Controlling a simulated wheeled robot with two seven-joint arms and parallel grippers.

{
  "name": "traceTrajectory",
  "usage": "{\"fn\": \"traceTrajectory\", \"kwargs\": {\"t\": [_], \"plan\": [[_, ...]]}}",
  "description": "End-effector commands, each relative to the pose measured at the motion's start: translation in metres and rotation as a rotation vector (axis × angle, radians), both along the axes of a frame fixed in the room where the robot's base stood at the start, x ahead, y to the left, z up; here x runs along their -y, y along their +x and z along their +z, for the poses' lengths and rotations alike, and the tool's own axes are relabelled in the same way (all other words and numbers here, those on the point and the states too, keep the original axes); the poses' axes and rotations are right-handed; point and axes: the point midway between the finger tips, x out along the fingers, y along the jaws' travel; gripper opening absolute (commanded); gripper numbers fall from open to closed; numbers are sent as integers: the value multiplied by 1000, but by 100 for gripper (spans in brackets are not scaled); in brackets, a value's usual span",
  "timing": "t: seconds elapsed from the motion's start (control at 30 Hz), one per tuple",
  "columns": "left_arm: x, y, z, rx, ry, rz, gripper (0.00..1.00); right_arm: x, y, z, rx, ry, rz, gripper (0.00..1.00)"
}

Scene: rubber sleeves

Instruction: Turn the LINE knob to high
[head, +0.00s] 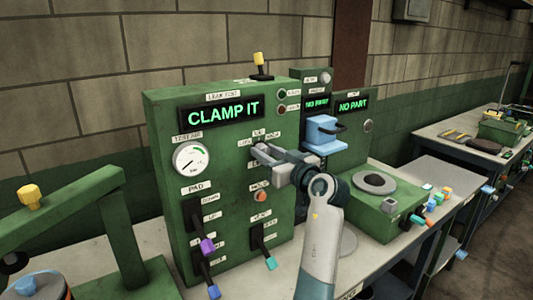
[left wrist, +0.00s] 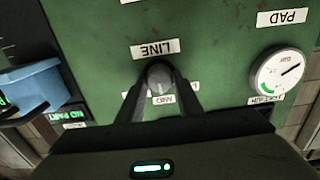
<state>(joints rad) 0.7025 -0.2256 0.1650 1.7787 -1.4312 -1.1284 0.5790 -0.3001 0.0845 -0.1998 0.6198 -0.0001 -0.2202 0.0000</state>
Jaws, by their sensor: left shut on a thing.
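The LINE knob (left wrist: 160,78) is a round grey knob on the green test panel (head: 222,163). In the left wrist view it sits between my two dark fingertips, beside the upside-down LINE label (left wrist: 154,49). My left gripper (head: 258,153) is shut on the knob; it also shows in the left wrist view (left wrist: 159,85). In the head view the gripper hides the knob and part of its labels. The knob's pointer direction cannot be made out. My right gripper is not in view.
The panel has a CLAMP IT display (head: 223,112), a round gauge (head: 190,159), and purple (head: 207,245) and teal (head: 271,263) levers below. A blue block-like part (head: 322,131) is close to the right of my gripper. A green fixture (head: 375,207) stands on the bench at right.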

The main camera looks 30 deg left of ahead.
Motion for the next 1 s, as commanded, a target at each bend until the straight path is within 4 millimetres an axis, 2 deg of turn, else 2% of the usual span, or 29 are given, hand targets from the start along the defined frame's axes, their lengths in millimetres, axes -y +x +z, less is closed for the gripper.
{"fn": "traceTrajectory", "kwargs": {"t": [0.37,1.0], "plan": [[0,1,0,-145,61,0,10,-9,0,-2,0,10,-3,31],[0,2,1,-613,255,1,10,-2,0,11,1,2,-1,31]]}}
